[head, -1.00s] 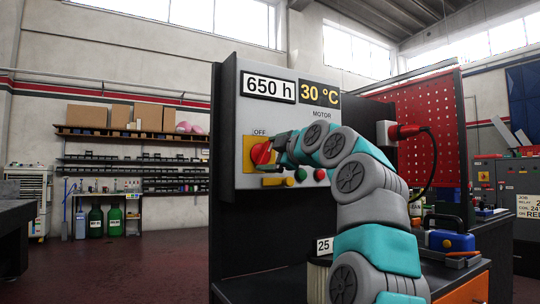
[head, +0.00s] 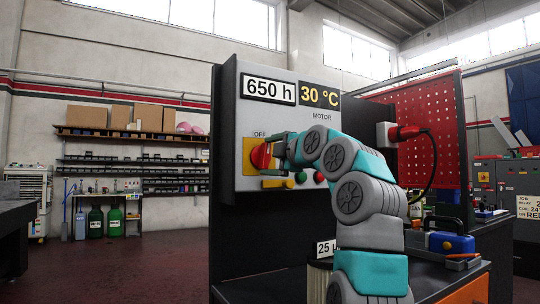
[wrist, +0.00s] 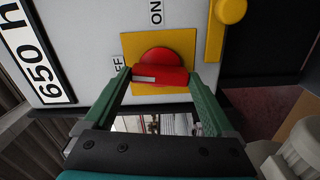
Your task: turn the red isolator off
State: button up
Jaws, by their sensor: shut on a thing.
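The red isolator (head: 260,156) is a round knob with a raised bar handle on a yellow plate (head: 249,171), low on the left of the grey panel. It also shows in the wrist view (wrist: 165,58). My gripper (wrist: 159,74) is shut on the handle, with one green finger at each end of the bar. In the wrist view the bar lies level, and its pale mark is at the end toward the OFF label (wrist: 118,64). The ON label (wrist: 156,12) is above the plate there. In the head view my gripper (head: 276,152) partly covers the knob.
A yellow lever (head: 277,183) sits just below the isolator. A green button (head: 301,176) and a red button (head: 319,176) are to its right, close to my arm.

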jog(key=shift+f+n+p, duration=0.1)
jog(key=shift+n+p, duration=0.25)
jog(key=shift+n, duration=0.45)
jog(key=o, duration=1.1)
jog(key=shift+a, duration=0.1)
jog(key=shift+c, duration=0.2)
jog(key=shift+s+d, duration=0.4)
jog(key=shift+s, duration=0.05)
jog(key=b+v, duration=0.1)
jog(key=v, duration=0.5)
jog(key=shift+s+d, duration=0.2)
jog(key=shift+s, duration=0.05)
